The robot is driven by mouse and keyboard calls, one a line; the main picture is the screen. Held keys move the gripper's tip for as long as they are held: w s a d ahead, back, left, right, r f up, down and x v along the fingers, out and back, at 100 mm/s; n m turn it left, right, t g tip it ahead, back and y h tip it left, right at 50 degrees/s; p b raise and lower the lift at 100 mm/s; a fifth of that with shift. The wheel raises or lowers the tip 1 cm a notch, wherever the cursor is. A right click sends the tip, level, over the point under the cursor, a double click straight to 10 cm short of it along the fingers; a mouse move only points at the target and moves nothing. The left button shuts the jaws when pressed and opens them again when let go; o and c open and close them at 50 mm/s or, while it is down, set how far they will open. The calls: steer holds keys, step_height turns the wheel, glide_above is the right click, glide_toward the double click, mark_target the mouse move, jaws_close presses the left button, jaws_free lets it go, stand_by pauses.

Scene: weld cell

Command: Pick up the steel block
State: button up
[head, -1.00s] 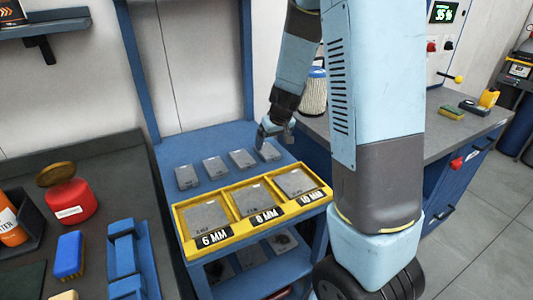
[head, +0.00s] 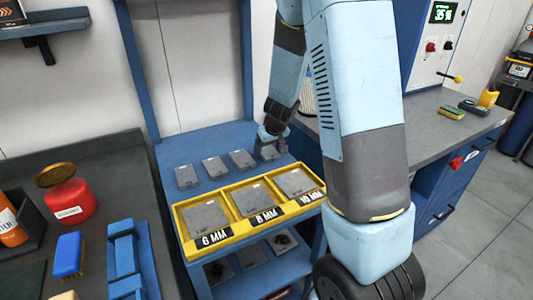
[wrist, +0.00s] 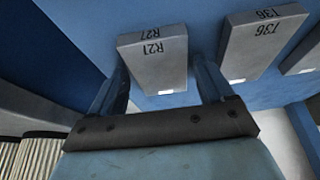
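Several flat grey steel blocks lie in a row on the blue shelf behind the yellow tray. In the head view the rightmost block (head: 270,153) is partly hidden by my gripper (head: 272,140). In the wrist view a grey block marked R21 (wrist: 157,62) lies between the two spread fingers of my gripper (wrist: 160,82). A gap shows between the block and the fingers, most clearly on the right. A block marked T36 (wrist: 258,42) lies to its right, outside the fingers. Other blocks (head: 186,177) lie further left in the head view.
The yellow tray (head: 240,238) has three compartments labelled 6 MM, 8 MM and 10 MM, each with a grey plate. A dark bench (head: 120,185) with a red container (head: 70,201) stands at left. A grey-topped blue workbench (head: 432,130) stands at right.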

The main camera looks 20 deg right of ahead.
steer(key=c, duration=1.3)
jaws_close()
steer(key=shift+a+r, duration=0.1)
steer(key=shift+r, duration=0.7)
steer(key=s+d+r, duration=0.2)
steer(key=s+r, duration=0.3)
steer(key=s, duration=0.1)
steer(key=s+d+r, duration=0.2)
steer(key=s+r, duration=0.4)
steer(key=s, duration=0.1)
steer(key=shift+s+d+r, duration=0.15)
steer(key=shift+d+r, duration=0.1)
